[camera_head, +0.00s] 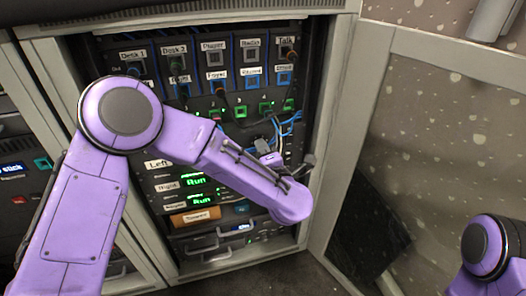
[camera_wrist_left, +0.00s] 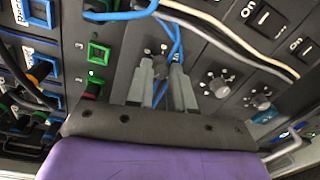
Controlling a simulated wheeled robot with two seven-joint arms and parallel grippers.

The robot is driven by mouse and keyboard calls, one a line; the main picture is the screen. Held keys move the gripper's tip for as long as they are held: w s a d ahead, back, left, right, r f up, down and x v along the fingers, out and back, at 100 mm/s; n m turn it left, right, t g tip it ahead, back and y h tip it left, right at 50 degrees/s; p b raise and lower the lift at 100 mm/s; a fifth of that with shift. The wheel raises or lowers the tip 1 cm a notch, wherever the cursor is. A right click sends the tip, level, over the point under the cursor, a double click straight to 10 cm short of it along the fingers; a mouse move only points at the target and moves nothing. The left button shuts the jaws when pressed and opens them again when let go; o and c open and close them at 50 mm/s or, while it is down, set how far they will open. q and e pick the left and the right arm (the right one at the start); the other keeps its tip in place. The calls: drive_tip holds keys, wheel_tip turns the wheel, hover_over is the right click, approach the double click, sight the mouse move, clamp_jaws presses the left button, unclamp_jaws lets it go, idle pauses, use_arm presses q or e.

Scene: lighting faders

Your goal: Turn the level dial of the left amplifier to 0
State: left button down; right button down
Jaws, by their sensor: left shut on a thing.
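The left amplifier, labelled "Left" (camera_head: 159,164), is the top one of a stack in the open rack and is largely hidden by my left arm in the head view. Its round level dial (camera_wrist_left: 160,50) shows in the left wrist view, partly covered by the fingers and by blue cables. My left gripper (camera_wrist_left: 163,72) is shut on this dial, one grey finger on each side. The dial's pointer and setting cannot be read. In the head view the gripper is mostly hidden near the rack's right side. My right gripper is out of view.
Two similar dials (camera_wrist_left: 217,84) (camera_wrist_left: 258,101) sit beside the held one. Blue and white cables (camera_wrist_left: 235,40) hang close to the fingers. Green-framed sockets (camera_head: 240,111) are above. The open rack door (camera_head: 420,130) stands at the right. My right arm (camera_head: 485,250) is at the lower right.

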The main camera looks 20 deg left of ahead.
use_arm(q)
drive_tip(key=shift+f+n+t+h+b, duration=0.1)
drive_tip(key=shift+n+t+h+b, duration=0.1)
drive_tip(key=shift+n+b, duration=2.9)
drive_tip(key=shift+f+n+t+h+b, duration=0.15)
drive_tip(key=shift+n+b, duration=1.55)
drive_tip(key=shift+n, duration=2.8)
use_arm(e)
wheel_tip(320, 180, down, 10)
drive_tip(key=s+n+g+y, duration=0.1)
drive_tip(key=s, duration=0.1)
drive_tip(key=shift+a+r, duration=0.15)
drive_tip(key=shift+a, duration=0.3)
use_arm(q)
drive_tip(key=shift+r, duration=0.1)
drive_tip(key=c, duration=1)
unclamp_jaws()
